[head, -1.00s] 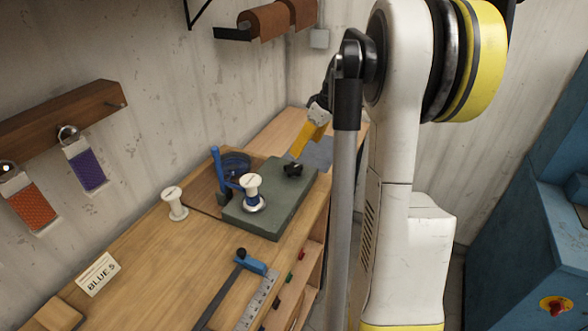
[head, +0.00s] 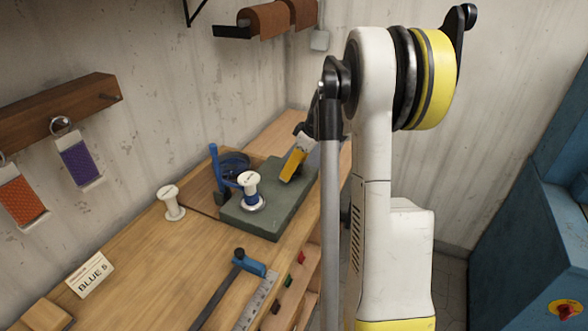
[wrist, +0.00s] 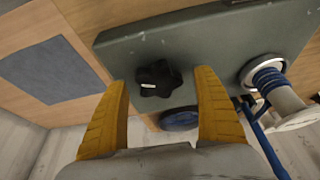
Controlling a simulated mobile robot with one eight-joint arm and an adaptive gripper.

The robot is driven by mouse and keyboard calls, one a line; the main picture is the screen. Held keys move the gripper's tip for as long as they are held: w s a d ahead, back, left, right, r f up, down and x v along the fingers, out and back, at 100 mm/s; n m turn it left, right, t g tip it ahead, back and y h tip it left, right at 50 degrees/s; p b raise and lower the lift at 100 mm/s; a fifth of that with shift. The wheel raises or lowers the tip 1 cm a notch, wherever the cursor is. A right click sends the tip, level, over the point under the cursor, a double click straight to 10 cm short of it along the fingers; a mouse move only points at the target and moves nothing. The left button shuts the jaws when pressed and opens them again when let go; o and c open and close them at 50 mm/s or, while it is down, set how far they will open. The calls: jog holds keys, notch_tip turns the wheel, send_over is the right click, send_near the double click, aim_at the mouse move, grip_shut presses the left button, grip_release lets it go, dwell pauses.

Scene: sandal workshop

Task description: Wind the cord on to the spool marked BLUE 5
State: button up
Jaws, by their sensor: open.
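A white spool with a blue band (head: 249,185) stands upright on a green-grey winder base (head: 275,220); it also shows at the right of the wrist view (wrist: 280,95). A second white spool (head: 170,202) stands on the bench to the left. Blue cord (head: 235,163) lies coiled behind the blue post (head: 215,170). The card BLUE 5 (head: 91,274) stands at the front left. My gripper (wrist: 160,95) is open, its yellow fingers either side of the black star knob (wrist: 158,79) and apart from it. In the head view my gripper (head: 288,180) hides the knob.
A blue-ended tool (head: 250,262) and a steel ruler (head: 257,305) lie at the bench's front edge. Orange and purple tags (head: 79,165) hang on the left wall. A grey mat (wrist: 57,70) lies beside the base. The middle left of the bench is clear.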

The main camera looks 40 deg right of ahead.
jog(key=c, duration=1.2)
jog(key=shift+m, duration=0.3)
